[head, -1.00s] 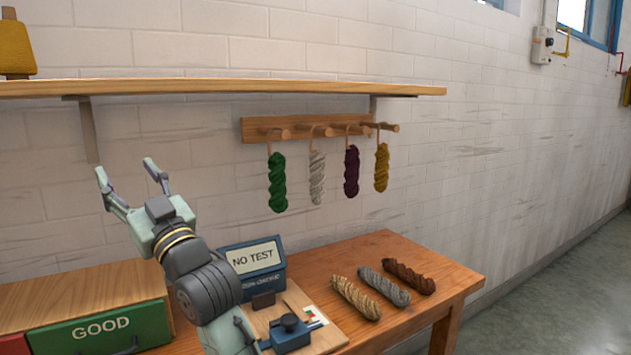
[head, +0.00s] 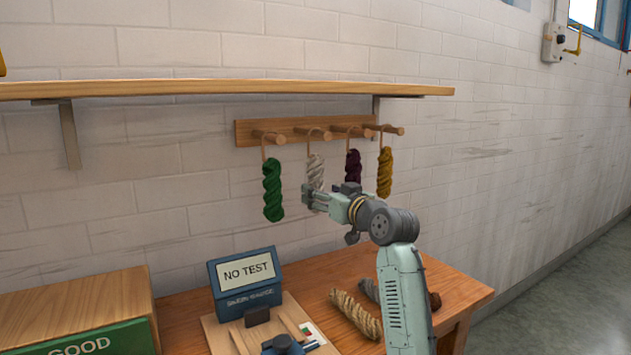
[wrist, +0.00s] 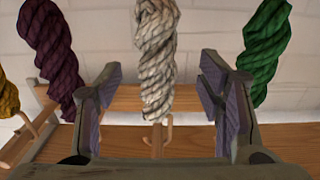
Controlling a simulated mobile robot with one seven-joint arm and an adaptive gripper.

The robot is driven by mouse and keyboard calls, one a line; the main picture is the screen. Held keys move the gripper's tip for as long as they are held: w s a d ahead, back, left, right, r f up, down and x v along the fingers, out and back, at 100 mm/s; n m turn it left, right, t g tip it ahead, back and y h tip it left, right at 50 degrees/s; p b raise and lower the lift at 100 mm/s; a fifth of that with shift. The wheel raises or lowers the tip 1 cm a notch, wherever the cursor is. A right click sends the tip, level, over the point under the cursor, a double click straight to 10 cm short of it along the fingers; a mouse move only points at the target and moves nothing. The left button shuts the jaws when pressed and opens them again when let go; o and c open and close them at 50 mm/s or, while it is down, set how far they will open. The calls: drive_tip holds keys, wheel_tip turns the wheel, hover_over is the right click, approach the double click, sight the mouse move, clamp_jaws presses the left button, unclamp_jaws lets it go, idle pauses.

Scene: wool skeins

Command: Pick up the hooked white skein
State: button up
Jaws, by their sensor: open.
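The white skein (head: 315,172) hangs by a loop from a wooden peg on the wall rack (head: 290,128), second from the left. In the wrist view the white skein (wrist: 156,55) stands in the middle, lined up between the two open fingers, with space on both sides. My gripper (head: 308,196) is at the lower part of the white skein in the head view and partly covers its bottom end. The gripper (wrist: 158,100) is open and empty. I cannot tell how deep the skein lies between the fingers.
A green skein (head: 272,190) hangs to the left. A purple skein (head: 353,166) and a yellow skein (head: 385,172) hang to the right. A shelf (head: 230,90) runs above. Below, the table (head: 460,290) holds a NO TEST box (head: 246,282) and several skeins.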

sight(320, 188)
drive_tip(key=p+x, duration=0.2)
drive_tip(key=x, duration=0.2)
drive_tip(key=shift+w+r, duration=0.2)
drive_tip(key=shift+w, duration=0.05)
drive_tip(key=shift+w+a+f, duration=0.1)
drive_tip(key=shift+w+a, duration=0.1)
drive_tip(key=shift+w, duration=0.25)
drive_tip(key=shift+c, duration=0.4)
drive_tip(key=c, duration=1.1)
drive_tip(key=shift+c, duration=0.2)
